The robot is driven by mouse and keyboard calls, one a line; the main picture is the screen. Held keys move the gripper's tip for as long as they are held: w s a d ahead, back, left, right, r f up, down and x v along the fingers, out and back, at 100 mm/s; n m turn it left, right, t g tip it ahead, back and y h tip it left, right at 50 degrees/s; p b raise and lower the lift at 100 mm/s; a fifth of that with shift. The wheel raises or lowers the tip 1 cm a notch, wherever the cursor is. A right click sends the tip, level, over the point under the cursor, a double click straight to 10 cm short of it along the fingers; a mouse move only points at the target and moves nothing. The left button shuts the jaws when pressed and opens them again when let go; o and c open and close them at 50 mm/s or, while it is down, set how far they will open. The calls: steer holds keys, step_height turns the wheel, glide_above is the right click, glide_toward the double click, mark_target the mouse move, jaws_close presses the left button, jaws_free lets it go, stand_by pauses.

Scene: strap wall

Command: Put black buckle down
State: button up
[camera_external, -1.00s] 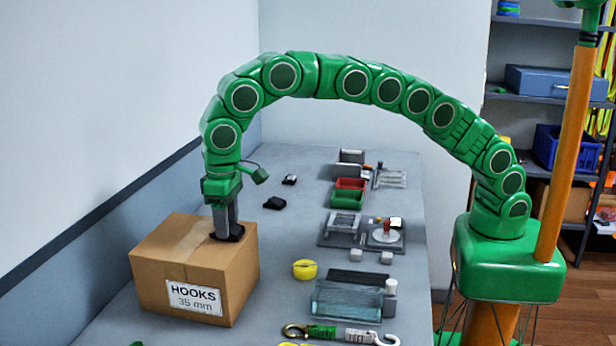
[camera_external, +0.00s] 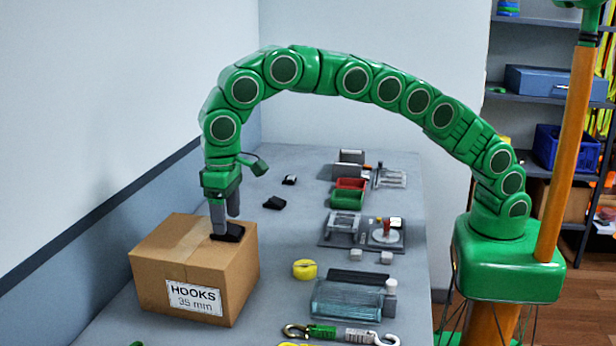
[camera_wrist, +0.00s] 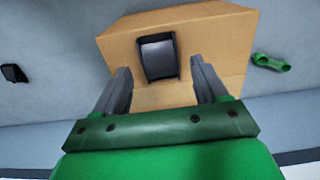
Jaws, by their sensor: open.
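The black buckle (camera_external: 229,232) lies on top of the cardboard box (camera_external: 165,262), which is labelled "HOOKS 35 mm". My gripper (camera_external: 226,222) is just above the buckle, pointing down. In the wrist view my gripper (camera_wrist: 162,82) is open, with one finger on either side of the buckle (camera_wrist: 158,57) and clear of it. The box top (camera_wrist: 215,45) shows around the buckle in that view.
Two small dark pieces, one a black buckle (camera_external: 274,203), lie on the table behind the box. A yellow tape roll (camera_external: 305,269), a glass tray (camera_external: 345,300) and a hook strap (camera_external: 340,334) lie to the right. A green part (camera_wrist: 271,63) lies beside the box.

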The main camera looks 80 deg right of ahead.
mark_target(228, 226)
steer(key=shift+r, duration=2.95)
steer(key=shift+d, duration=0.1)
steer(key=s+d+r, duration=0.2)
steer(key=s+d, duration=0.3)
steer(key=d, duration=0.4)
steer(key=s+d+r, duration=0.3)
steer(key=s+d, duration=0.2)
steer(key=d, duration=0.4)
steer(key=s+d+r, duration=0.2)
steer(key=s+d, duration=0.4)
steer(key=d, duration=0.3)
steer(key=s+d+f, duration=0.3)
steer(key=s+d, duration=0.1)
steer(key=s, duration=0.7)
steer(key=s+d+f+g, duration=0.1)
steer(key=s+d+f, duration=0.2)
steer(key=s, duration=0.8)
steer(key=s+d+f, duration=0.3)
steer(key=s+d, duration=0.3)
steer(key=s, duration=0.5)
steer(key=shift+d+g, duration=0.2)
steer(key=shift+g, duration=0.2)
steer(key=shift+o, duration=0.4)
